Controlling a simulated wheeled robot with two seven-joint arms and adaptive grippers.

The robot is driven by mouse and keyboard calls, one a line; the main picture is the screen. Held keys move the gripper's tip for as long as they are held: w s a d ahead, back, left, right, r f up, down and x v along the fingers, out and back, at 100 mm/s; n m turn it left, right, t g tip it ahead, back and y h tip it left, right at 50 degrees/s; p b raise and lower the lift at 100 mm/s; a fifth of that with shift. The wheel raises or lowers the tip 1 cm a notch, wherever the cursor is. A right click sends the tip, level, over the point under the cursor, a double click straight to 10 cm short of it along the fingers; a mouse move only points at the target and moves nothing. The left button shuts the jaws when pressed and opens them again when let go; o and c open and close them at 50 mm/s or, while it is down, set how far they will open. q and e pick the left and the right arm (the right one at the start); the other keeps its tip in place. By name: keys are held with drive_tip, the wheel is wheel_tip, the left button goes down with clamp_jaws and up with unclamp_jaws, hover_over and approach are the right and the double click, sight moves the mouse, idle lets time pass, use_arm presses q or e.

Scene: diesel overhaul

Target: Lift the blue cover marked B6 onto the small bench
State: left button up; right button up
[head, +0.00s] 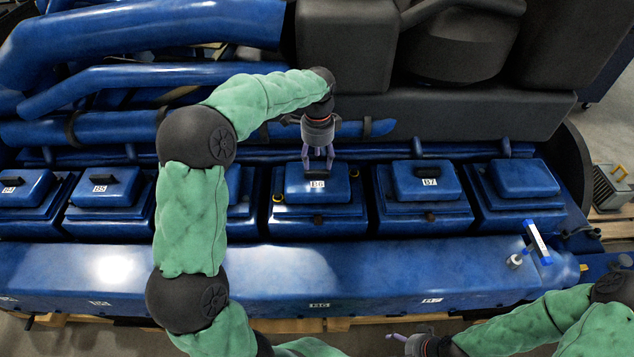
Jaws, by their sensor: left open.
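The blue cover marked B6 (340,190) sits on its blue housing in the engine's row of covers, with a white label near its front edge. A dark handle on its top is partly hidden by my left gripper (318,168). That gripper is open, pointing down, with its fingertips at the handle. I cannot tell if they touch it. My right gripper (395,338) is low at the bottom edge, apart from the cover, and its jaw state is unclear. I cannot make out a small bench in this view.
Cover B7 (426,187) stands to the right, B5 (103,191) and B4 (22,190) to the left. Blue pipes (150,75) and dark grey ducts (450,115) crowd the back. A blue-and-white item (538,242) stands at the right end of the front ledge.

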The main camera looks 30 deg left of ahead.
sight(317, 172)
use_arm(q)
drive_tip(key=shift+s+f, duration=0.15)
drive_tip(key=shift+f, duration=0.2)
wheel_tip(317, 172, down, 3)
drive_tip(key=shift+s+f+p, duration=0.15)
drive_tip(key=shift+p, duration=0.65)
drive_tip(key=shift+f, duration=0.5)
drive_tip(key=shift+d, duration=0.1)
drive_tip(key=c, duration=0.4)
drive_tip(key=shift+r, duration=0.1)
clamp_jaws()
